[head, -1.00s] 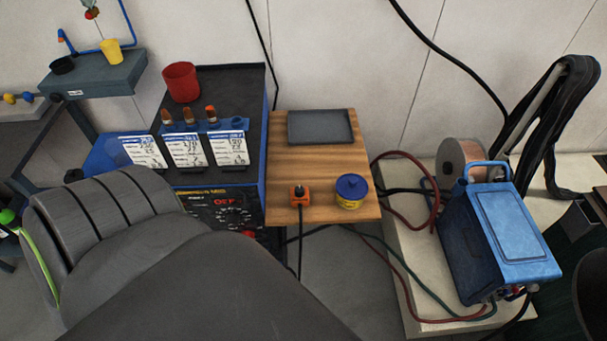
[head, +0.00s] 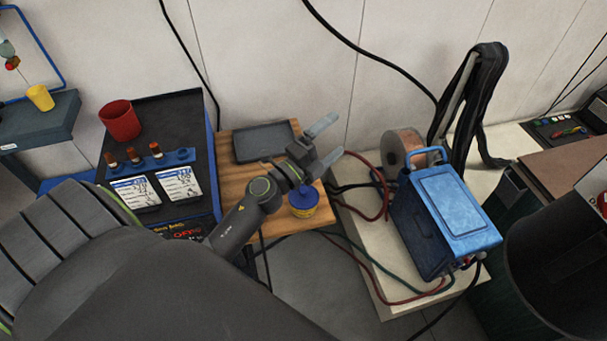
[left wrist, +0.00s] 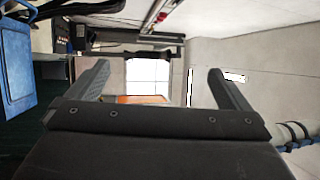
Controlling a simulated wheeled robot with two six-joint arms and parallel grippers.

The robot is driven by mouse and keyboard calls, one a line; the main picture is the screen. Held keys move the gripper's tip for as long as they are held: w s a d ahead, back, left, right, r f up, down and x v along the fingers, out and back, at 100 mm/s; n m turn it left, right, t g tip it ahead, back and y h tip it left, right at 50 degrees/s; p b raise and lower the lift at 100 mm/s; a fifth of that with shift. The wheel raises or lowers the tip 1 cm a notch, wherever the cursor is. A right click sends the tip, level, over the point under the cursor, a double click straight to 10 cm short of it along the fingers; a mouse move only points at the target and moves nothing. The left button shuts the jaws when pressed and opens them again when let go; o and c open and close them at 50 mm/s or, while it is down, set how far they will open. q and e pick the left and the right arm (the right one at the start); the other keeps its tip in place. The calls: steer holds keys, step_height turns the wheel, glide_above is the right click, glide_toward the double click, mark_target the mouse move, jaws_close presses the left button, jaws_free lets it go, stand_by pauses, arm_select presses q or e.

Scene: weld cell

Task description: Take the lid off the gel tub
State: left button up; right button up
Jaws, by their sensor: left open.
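The gel tub (head: 304,211) is a small yellow tub with a blue lid (head: 303,194). It stands upright on the wooden shelf (head: 232,183), near its front right corner, with the lid on. My left gripper (head: 331,139) is open and empty, above and a little behind the tub, with its fingers pointing to the upper right. The gripper body overlaps part of the tub's surroundings in the head view. In the left wrist view the two open fingers (left wrist: 160,85) show with nothing between them, and the tub is not seen. My right gripper is not in view.
A grey tray (head: 262,141) lies at the back of the shelf. A blue welding machine (head: 455,205) and a wire spool (head: 402,148) stand to the right. A red cup (head: 120,121) stands on the dark cabinet at left. Red and green cables run below the shelf.

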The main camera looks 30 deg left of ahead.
arm_select(q)
steer(key=w+d+m+g+h, duration=0.1)
steer(key=d+m+g+h, duration=0.45)
steer(key=m, duration=0.25)
steer(key=m+g+y+p, duration=0.2)
steer(key=m+g+y, duration=0.8)
steer(key=g, duration=0.4)
glide_above(303, 191)
step_height(303, 191, down, 8)
steer(key=n, duration=0.1)
steer(key=shift+y, duration=0.35)
steer(key=f+b, duration=0.7)
steer(key=b, duration=0.1)
steer(key=f+b, duration=0.4)
steer(key=shift+s+d+f, duration=0.15)
steer(key=shift+s+f, duration=0.15)
steer(key=shift+s, duration=0.1)
steer(key=f+b, duration=0.2)
steer(key=shift+w+f+b, duration=0.15)
steer(key=shift+w+b, duration=0.1)
steer(key=shift+b, duration=0.1)
steer(key=shift+w+f+p, duration=0.2)
steer(key=shift+f+p, duration=0.45)
steer(key=shift+f, duration=0.9)
steer(key=c, duration=0.8)
